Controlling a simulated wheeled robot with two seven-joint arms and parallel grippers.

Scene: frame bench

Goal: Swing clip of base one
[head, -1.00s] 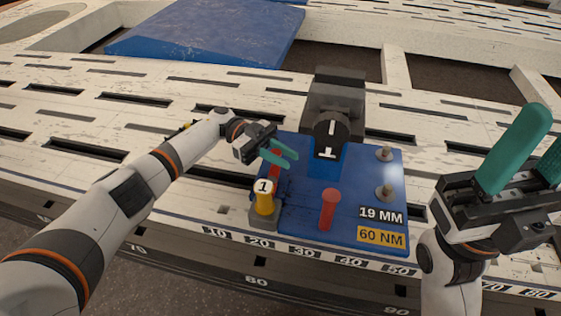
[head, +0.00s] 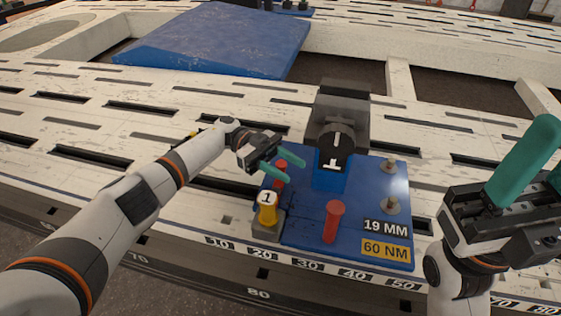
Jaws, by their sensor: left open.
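The blue base plate (head: 300,225) lies on the slotted bench. A yellow post (head: 267,213) with a white cap marked 1 stands on a grey block at its left corner. A dark clamp block with a round knob (head: 335,139) carrying a white mark stands at the plate's back. A red peg (head: 333,221) stands at the front, and another red peg (head: 281,168) at the back left. My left gripper (head: 294,175) is open; its teal fingers appear either side of the back-left peg, partly hiding it. Contact cannot be told. My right gripper (head: 535,165) is raised at the right, partly cut off.
Two grey studs stand on the plate's right side, one of them the front stud (head: 390,205). A larger blue panel (head: 215,40) lies farther back. The bench left of the plate is mostly clear.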

